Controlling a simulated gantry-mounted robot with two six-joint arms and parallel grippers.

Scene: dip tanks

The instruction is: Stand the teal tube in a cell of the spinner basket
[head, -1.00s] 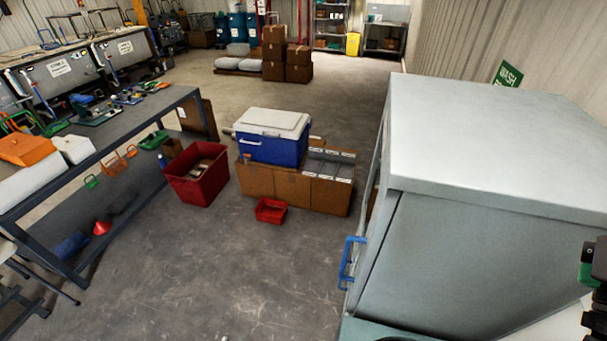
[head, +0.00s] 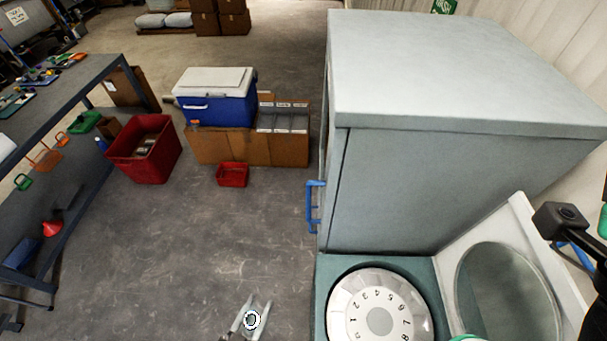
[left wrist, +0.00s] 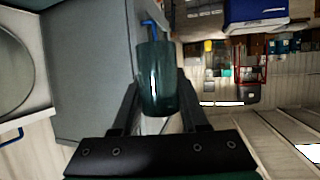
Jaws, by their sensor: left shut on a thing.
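My left gripper (head: 250,318) is at the bottom of the head view, shut on the teal tube. From above, the tube shows only as a pale ring with a dark middle. In the left wrist view the teal tube (left wrist: 157,78) is dark, glossy and between the two fingers. The spinner basket (head: 345,310) is a pale round drum with a ring of numbers, set in a teal housing (head: 322,285), right of the gripper and apart from it. Its lower part is cut off by the frame. My right gripper's fingers are not in view.
A raised lid with a round window (head: 535,225) stands right of the basket. A large grey cabinet (head: 440,190) with a blue handle (head: 314,205) stands behind it. A red bin (head: 145,150), small red tray (head: 232,174) and blue cooler (head: 215,105) are farther back. Open floor surrounds the gripper.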

